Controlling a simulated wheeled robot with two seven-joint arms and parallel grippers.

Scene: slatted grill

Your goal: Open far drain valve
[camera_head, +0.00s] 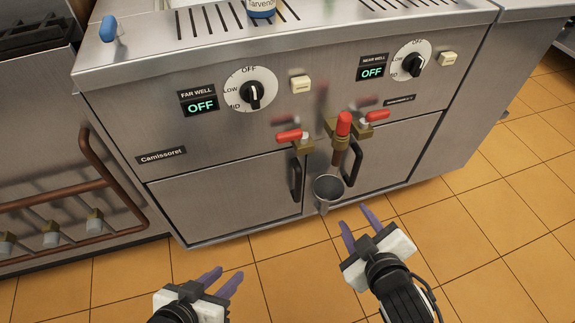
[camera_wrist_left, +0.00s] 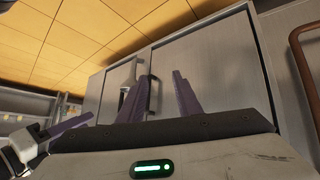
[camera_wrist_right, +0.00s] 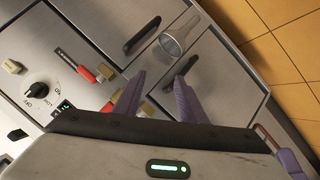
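The far drain valve (camera_head: 289,136) has a red lever on a brass body, on the left below the FAR WELL panel. Its lever lies roughly sideways, pointing left. A similar red-levered valve (camera_head: 377,115) sits to the right, on the near-well side. My left gripper (camera_head: 220,275) is open and empty, low in front of the left cabinet door. My right gripper (camera_head: 355,222) is open and empty, below and right of the cup, apart from the valves.
A copper pipe rack (camera_head: 97,170) stands at left. The tiled floor (camera_head: 480,235) is clear at right.

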